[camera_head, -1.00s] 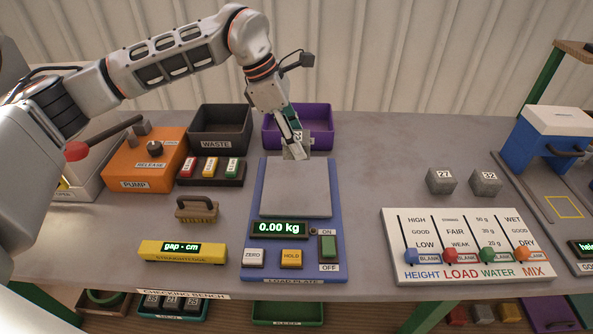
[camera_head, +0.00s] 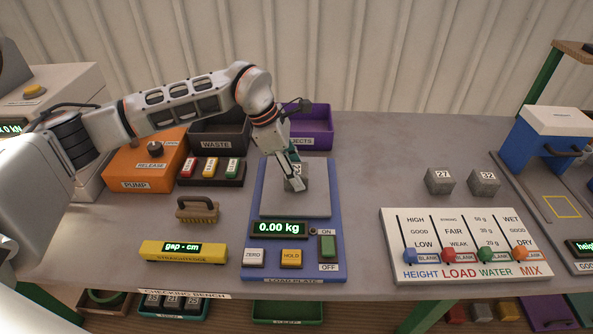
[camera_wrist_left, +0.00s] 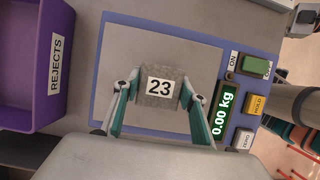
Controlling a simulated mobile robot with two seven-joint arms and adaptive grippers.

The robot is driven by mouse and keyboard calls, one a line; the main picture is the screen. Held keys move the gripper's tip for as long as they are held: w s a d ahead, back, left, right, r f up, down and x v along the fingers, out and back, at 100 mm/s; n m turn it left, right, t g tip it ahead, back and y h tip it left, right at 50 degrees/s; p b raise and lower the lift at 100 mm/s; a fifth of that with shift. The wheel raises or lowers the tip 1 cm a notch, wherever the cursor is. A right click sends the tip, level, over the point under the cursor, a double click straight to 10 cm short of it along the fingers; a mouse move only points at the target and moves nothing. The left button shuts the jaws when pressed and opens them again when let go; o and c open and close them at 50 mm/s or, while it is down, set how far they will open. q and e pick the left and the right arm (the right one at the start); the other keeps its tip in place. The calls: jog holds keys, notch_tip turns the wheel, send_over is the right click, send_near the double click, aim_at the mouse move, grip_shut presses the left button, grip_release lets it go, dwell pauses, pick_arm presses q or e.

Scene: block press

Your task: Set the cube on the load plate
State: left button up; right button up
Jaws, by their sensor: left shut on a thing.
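The grey cube (camera_wrist_left: 158,88) carries the label 23. My left gripper (camera_head: 294,184) is shut on the cube, with one finger on each side in the left wrist view (camera_wrist_left: 157,108). The cube is over the grey plate (camera_head: 275,205) of the blue load plate scale (camera_head: 331,262). I cannot tell whether it touches the plate. The display (camera_head: 279,228) reads 0.00 kg. In the head view the fingers hide much of the cube. My right gripper is not in view.
Two more cubes, 27 (camera_head: 439,181) and 32 (camera_head: 484,183), sit to the right. The purple rejects bin (camera_head: 312,141) and dark waste bin (camera_head: 215,146) stand behind. A white slider board (camera_head: 470,246) lies at right. The bench between the scale and these cubes is clear.

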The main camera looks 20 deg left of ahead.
pick_arm(q)
jog(key=o, duration=1.4)
jog(key=shift+f, duration=0.15)
jog(key=b+v, duration=0.1)
jog(key=v, duration=1.1)
